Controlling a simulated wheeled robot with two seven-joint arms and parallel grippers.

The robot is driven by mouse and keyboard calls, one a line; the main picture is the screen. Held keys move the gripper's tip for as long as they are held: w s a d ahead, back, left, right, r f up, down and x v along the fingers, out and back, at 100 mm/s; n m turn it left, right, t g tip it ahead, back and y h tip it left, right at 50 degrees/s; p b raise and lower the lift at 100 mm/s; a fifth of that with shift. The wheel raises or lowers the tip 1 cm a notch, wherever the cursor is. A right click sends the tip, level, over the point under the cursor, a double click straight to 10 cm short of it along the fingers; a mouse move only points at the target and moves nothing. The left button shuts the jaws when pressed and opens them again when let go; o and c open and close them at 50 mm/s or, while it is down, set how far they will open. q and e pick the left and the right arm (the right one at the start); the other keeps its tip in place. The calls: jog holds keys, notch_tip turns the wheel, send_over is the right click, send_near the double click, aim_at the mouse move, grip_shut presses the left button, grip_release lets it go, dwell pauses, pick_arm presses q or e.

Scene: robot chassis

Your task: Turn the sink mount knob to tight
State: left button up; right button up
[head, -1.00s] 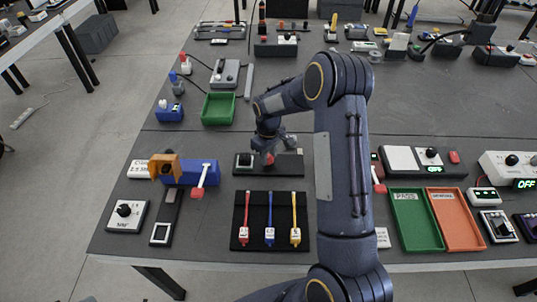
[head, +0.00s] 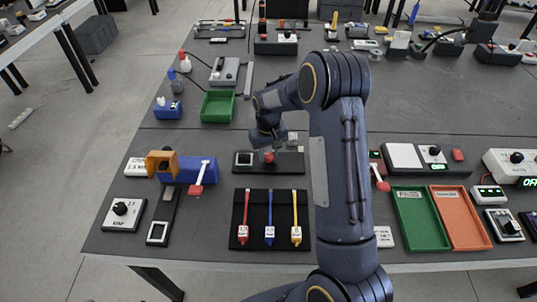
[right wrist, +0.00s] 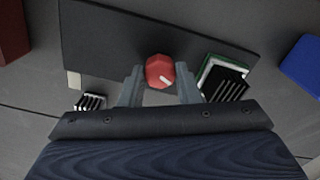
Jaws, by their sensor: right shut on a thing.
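The fingers hide part of the knob in the head view. My left gripper is not in view.
A black tray (head: 283,218) with red, blue and yellow-handled tools lies in front of the plate. A blue block with an orange part (head: 165,164) stands to the left. A green bin (head: 217,106) is behind left; green (head: 422,218) and orange trays (head: 460,218) are right.

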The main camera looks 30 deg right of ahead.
aim_at(269, 155)
jog(key=m+b, duration=0.1)
jog(key=m, duration=0.5)
jog(key=shift+m, duration=0.3)
jog(key=m, duration=0.6)
jog(key=shift+m, duration=0.3)
jog(key=shift+p, duration=0.3)
jog(key=o, duration=1)
notch_tip(269, 155, up, 8)
jog(key=shift+f, duration=0.1)
